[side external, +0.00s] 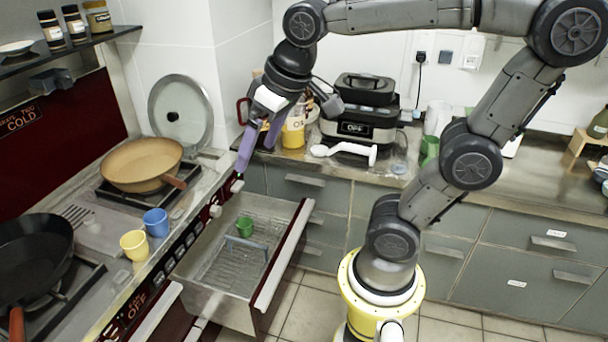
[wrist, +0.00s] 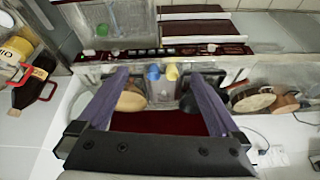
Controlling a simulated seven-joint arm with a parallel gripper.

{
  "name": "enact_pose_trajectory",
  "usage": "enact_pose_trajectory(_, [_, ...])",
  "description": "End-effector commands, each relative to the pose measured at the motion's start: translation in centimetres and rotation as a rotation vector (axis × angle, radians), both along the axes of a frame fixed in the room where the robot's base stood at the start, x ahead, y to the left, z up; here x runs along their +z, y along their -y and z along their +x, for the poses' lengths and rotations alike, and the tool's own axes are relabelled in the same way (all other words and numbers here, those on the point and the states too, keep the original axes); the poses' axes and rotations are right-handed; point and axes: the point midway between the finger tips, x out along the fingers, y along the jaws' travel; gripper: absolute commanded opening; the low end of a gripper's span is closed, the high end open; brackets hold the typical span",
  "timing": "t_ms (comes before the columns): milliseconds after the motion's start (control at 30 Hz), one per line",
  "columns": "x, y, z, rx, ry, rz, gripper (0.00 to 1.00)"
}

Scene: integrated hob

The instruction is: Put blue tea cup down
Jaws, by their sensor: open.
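The blue tea cup (side external: 156,222) stands upright on the counter at the left, beside a yellow cup (side external: 134,245). It also shows in the wrist view (wrist: 153,72), far off between my fingers. My gripper (side external: 253,160) is open and empty, with its purple fingers pointing down. It is up and to the right of the blue cup in the side view, well apart from it. Nothing is between the fingers.
An open drawer (side external: 205,302) below my gripper holds a green cup (side external: 245,226). A brown pan (side external: 140,165) and a black pan (side external: 30,255) sit on the hob. A glass lid (side external: 181,112) leans on the wall. An oil bottle (side external: 293,130) stands on the back counter.

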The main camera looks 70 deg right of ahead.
Motion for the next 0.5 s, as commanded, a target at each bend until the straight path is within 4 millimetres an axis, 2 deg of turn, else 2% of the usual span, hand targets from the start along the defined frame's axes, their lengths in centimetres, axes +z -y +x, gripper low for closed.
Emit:
enact_pose_trajectory(33, [-0.6,-0.1,-1.9,0.024,0.021,-0.009,1.0])
enact_pose_trajectory(200, [-3.0,-0.3,-6.2,0.091,0.065,-0.039,1.0])
enact_pose_trajectory(333, [-4.1,-0.3,-7.7,0.119,0.083,-0.051,1.0])
enact_pose_trajectory(500, [-4.5,-0.3,-8.2,0.129,0.088,-0.056,1.0])
